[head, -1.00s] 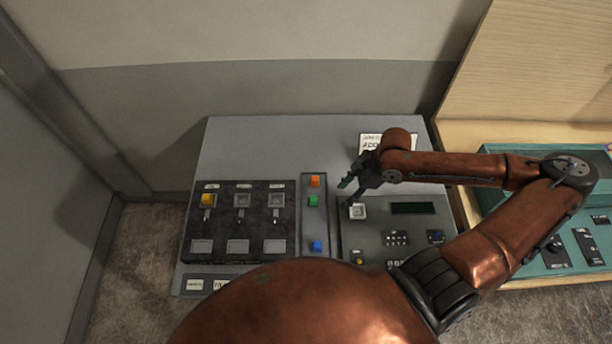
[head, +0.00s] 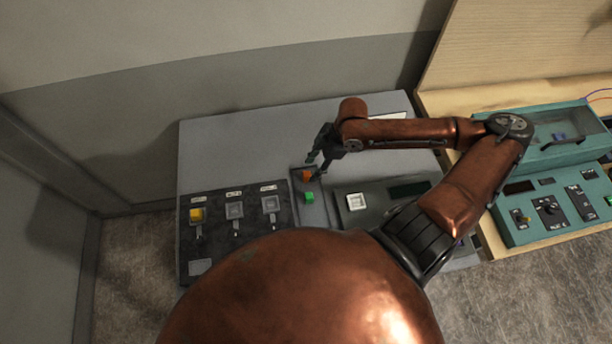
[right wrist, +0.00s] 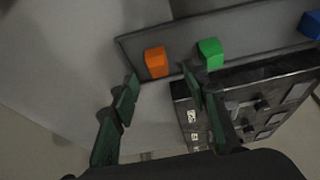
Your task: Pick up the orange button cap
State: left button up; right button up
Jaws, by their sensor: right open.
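The orange button cap (head: 307,175) sits at the back end of a narrow grey tray on the console, behind the green cap (head: 310,197). My right gripper (head: 317,165) is open at the orange cap in the head view, its fingers partly overlapping it there. In the right wrist view the orange cap (right wrist: 156,62) lies beyond the fingertips, and the two green-padded fingers (right wrist: 160,88) stand apart with nothing between them. The green cap (right wrist: 210,53) is just beyond the right-hand finger. My left gripper is not in view.
The dark panel (head: 218,228) left of the tray has several square sockets, one with a yellow cap (head: 197,214). A blue cap (right wrist: 310,25) is at the tray's other end. A white square button (head: 355,202) lies right of the tray. A teal console (head: 555,215) stands at right.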

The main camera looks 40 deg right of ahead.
aim_at(308, 174)
jog(key=x, duration=0.2)
jog(key=shift+w+a+f, duration=0.15)
jog(key=shift+w+f, duration=0.1)
jog(key=shift+f, duration=0.1)
jog(key=shift+a+f, duration=0.1)
jog(key=shift+f, duration=0.4)
jog(key=c, duration=1.1)
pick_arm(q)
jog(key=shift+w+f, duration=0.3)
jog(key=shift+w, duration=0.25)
pick_arm(e)
jog(key=shift+c, duration=0.2)
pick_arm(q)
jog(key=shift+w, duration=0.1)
